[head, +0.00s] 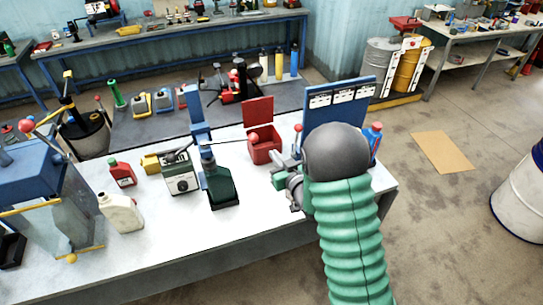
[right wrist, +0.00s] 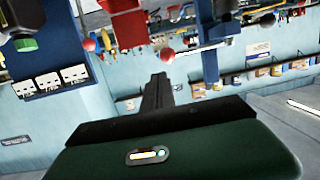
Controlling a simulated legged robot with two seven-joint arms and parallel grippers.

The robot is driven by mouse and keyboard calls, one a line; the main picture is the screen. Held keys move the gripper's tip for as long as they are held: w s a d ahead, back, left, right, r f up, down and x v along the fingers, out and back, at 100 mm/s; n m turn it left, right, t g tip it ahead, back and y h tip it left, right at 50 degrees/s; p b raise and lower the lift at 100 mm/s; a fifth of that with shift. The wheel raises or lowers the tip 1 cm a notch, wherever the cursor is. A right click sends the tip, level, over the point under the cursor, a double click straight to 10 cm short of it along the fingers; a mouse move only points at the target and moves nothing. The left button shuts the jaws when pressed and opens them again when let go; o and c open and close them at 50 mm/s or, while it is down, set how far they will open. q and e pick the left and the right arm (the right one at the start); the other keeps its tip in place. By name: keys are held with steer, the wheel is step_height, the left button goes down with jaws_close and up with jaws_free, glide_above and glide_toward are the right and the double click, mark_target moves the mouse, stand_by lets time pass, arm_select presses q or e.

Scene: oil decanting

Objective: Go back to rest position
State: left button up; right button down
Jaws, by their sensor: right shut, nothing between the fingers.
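My right arm, green and ribbed with a grey dome, reaches up from the bottom right of the head view over the bench's right end. The dome hides most of my right gripper in that view. In the right wrist view my right gripper (right wrist: 160,92) shows as dark fingers together beyond a dark green housing. It is shut and empty. That view appears upside down, with the bench's things hanging at its top. My left gripper is not in view.
The white workbench (head: 260,225) holds a red bin (head: 264,148), a dark green container (head: 220,186), a cream jug (head: 121,212) and a blue panel (head: 350,97). Open floor with a tan mat (head: 442,152) lies right.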

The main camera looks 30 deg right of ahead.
steer(key=s+b, duration=0.2)
steer(key=s, duration=0.3)
steer(key=s+a+f+g+y+b, duration=0.1)
steer(key=s+a+f+g+b, duration=0.1)
steer(key=a+f+g+b, duration=0.45)
steer(key=s+a+f+g+b, duration=0.1)
steer(key=s+a+f, duration=0.2)
steer(key=f, duration=0.6)
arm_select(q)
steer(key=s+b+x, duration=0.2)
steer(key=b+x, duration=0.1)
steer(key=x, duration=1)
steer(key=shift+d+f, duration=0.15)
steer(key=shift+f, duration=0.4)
arm_select(e)
steer(key=s+a+f+n+g+y, duration=0.1)
steer(key=s+a+f+g, duration=0.3)
steer(key=s+a, duration=0.4)
steer(key=s+g, duration=0.1)
steer(key=s, duration=0.2)
steer(key=shift+s+n, duration=0.3)
steer(key=shift+n, duration=0.1)
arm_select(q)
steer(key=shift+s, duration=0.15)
arm_select(e)
steer(key=shift+s+a+r+g, duration=0.1)
steer(key=shift+a+g, duration=0.1)
steer(key=shift+g, duration=0.05)
